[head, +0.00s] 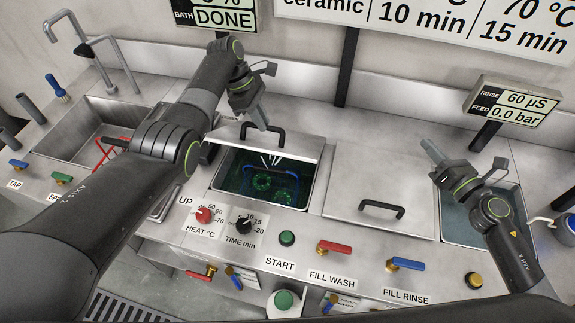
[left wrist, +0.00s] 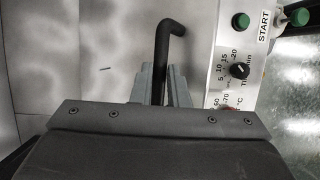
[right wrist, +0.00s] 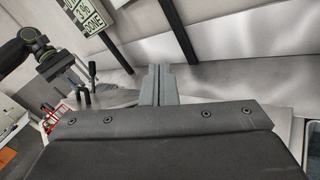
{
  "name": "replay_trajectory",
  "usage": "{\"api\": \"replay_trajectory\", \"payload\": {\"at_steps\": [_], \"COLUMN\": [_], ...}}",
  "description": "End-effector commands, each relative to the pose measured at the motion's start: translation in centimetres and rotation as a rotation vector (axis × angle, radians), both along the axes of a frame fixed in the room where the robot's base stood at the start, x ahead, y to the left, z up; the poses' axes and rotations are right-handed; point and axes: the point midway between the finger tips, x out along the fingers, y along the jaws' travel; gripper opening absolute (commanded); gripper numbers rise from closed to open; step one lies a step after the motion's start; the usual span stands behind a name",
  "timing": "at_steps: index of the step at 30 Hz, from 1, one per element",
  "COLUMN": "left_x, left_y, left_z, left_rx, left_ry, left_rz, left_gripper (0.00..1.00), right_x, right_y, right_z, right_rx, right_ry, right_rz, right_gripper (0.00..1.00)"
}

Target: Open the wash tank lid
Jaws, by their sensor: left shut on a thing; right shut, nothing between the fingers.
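The wash tank (head: 296,207) shows open at its front, with dark liquid, a blue-edged basket and green-lit round parts inside. Its steel lid (head: 298,145) covers the back of the opening; whether it is tilted or slid back is hard to tell. My left gripper (head: 264,124) is shut on the lid's black bar handle (head: 279,134). In the left wrist view, the handle (left wrist: 168,35) runs between the fingers (left wrist: 160,80). My right gripper (head: 432,150) is shut and empty above the right part of the bench; its closed fingers show in the right wrist view (right wrist: 158,80).
A closed lid (head: 350,203) with a black handle lies right of the wash tank. An open water-filled tank (head: 453,222) is beneath my right arm. A sink (head: 75,140) with a red rack is at left. Knobs and the red fill-wash valve (head: 334,248) line the front.

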Motion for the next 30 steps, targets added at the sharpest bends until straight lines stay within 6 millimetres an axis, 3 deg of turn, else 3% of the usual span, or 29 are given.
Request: {"api": "replay_trajectory", "payload": {"at_steps": [6,16,21,30], "left_x": [0.1,0.1,0.1,0.1], "left_y": [-0.1,-0.1,-0.1,-0.1], "left_z": [-0.3,-0.3,-0.2,-0.2], "left_rx": [-0.002,-0.003,-0.003,-0.003], "left_ry": [-0.009,-0.009,-0.009,-0.01], "left_rz": [0.004,0.004,0.004,0.004], "left_gripper": [0.0,0.0,0.0,0.0], "right_x": [-1.0,-3.5,-3.7,-3.3], "right_y": [8.5,22.8,25.3,25.8], "right_z": [-5.2,-10.9,-12.7,-14.0], "right_rx": [0.174,0.37,0.357,0.321], "right_ry": [0.084,0.174,0.112,0.001], "right_rz": [0.204,0.592,0.722,0.787], "right_gripper": [0.0,0.0,0.0,0.0]}}
